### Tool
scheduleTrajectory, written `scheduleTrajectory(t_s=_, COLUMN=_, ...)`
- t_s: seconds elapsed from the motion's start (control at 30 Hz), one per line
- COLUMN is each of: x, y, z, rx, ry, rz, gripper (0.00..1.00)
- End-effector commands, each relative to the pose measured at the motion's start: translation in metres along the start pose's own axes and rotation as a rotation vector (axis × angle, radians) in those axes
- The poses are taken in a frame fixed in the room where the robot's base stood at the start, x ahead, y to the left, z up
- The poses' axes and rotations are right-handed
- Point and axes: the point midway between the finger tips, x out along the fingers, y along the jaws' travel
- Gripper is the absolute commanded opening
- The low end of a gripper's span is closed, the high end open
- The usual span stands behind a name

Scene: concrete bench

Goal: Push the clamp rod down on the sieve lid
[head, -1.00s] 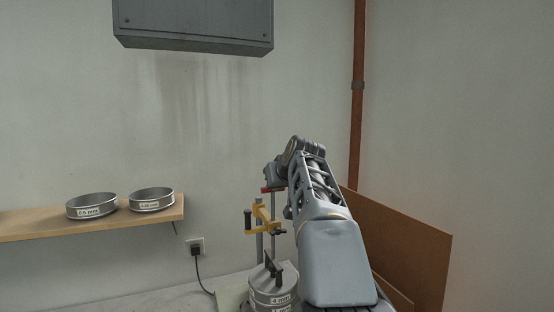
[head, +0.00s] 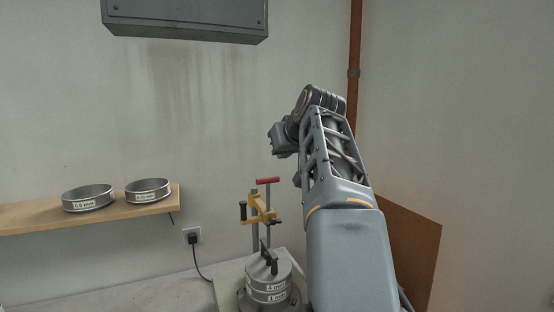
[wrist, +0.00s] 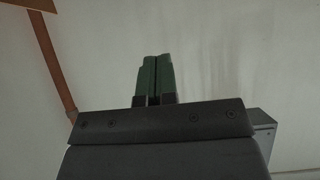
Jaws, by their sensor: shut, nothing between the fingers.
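The sieve stack (head: 268,290) stands at the lower middle of the head view, labelled 4 mm and 1 mm, with a grey lid (head: 284,267) on top. A dark upright piece (head: 264,249) stands over the lid; whether it touches the lid I cannot tell. The clamp has a yellow bracket (head: 262,213) on a grey column. Its upright rod (head: 268,197) is topped by a red crossbar handle (head: 267,181). My gripper shows in the wrist view (wrist: 153,78) with its green fingers shut and empty. In the head view it is above the red handle, apart from it, its fingertips not clear.
A wooden shelf (head: 104,209) at left holds two sieves (head: 88,198) (head: 148,190). A grey cabinet (head: 186,20) hangs above. A wall socket (head: 193,236) with a cable is left of the clamp. A brown board (head: 411,245) leans at right. The air above the handle's left is clear.

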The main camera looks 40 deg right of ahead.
Motion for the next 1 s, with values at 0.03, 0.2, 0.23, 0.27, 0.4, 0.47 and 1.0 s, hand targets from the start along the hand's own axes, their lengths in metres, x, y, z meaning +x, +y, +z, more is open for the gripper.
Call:
scheduleTrajectory(t_s=0.03, x=-0.006, y=0.001, z=0.000, rx=0.000, ry=0.002, rz=0.002, gripper=0.00)
scheduleTrajectory(t_s=0.2, x=-0.021, y=-0.001, z=-0.005, rx=-0.002, ry=0.000, rz=-0.004, gripper=0.00)
scheduleTrajectory(t_s=0.23, x=-0.021, y=-0.002, z=-0.008, rx=-0.002, ry=-0.005, rz=-0.009, gripper=0.00)
scheduleTrajectory(t_s=0.27, x=-0.019, y=-0.003, z=-0.012, rx=-0.002, ry=-0.014, rz=-0.016, gripper=0.00)
scheduleTrajectory(t_s=0.4, x=-0.006, y=-0.005, z=-0.043, rx=-0.019, ry=-0.064, rz=-0.046, gripper=0.00)
scheduleTrajectory(t_s=0.47, x=0.000, y=-0.006, z=-0.055, rx=-0.030, ry=-0.103, rz=-0.054, gripper=0.00)
scheduleTrajectory(t_s=1.0, x=0.016, y=-0.004, z=-0.058, rx=-0.001, ry=-0.397, rz=0.000, gripper=0.00)
